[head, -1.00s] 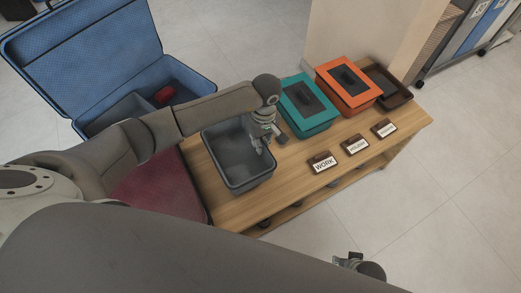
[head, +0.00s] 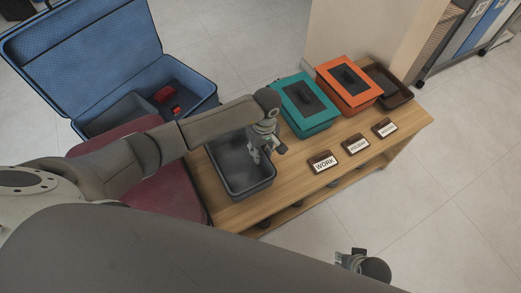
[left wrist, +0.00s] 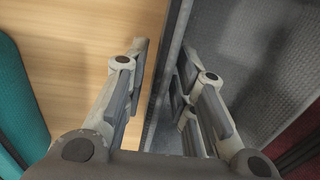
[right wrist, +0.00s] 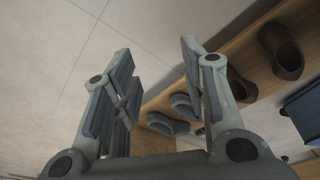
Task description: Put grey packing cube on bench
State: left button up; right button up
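The grey packing cube (head: 262,183) is an open-topped grey box standing upright at the near left end of the wooden bench (head: 310,190). My left gripper (head: 258,155) is at the cube's right wall. In the left wrist view my left gripper (left wrist: 162,85) is partly open with its fingers on either side of the cube's wall (left wrist: 180,40); wood shows between the left finger and the wall. My right gripper (right wrist: 158,85) is open and empty, away from the bench; in the head view it shows only partly (head: 350,258) at the bottom.
A teal box (head: 322,123) and an orange box (head: 368,97) stand at the bench's back, with a brown tray (head: 400,90) beyond. Label blocks (head: 323,160) line the front. An open blue suitcase (head: 200,88) and a maroon surface (head: 160,200) lie left. Shoes (right wrist: 280,50) sit below.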

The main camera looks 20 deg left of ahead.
pick_arm(q)
jog(key=shift+r, duration=0.15)
pick_arm(e)
jog(key=shift+s+f, duration=0.1)
pick_arm(q)
notch_tip(320, 180, up, 12)
jog(key=p, duration=0.1)
jog(key=shift+w+d+p, duration=0.25)
jog(key=shift+w+p, duration=0.05)
jog(key=shift+w, duration=0.05)
pick_arm(e)
jog(key=s+f, duration=0.1)
jog(key=f, duration=0.2)
jog(key=s+f, duration=0.1)
jog(key=f, duration=0.1)
jog(key=shift+s+d, duration=0.2)
jog(key=shift+s, duration=0.1)
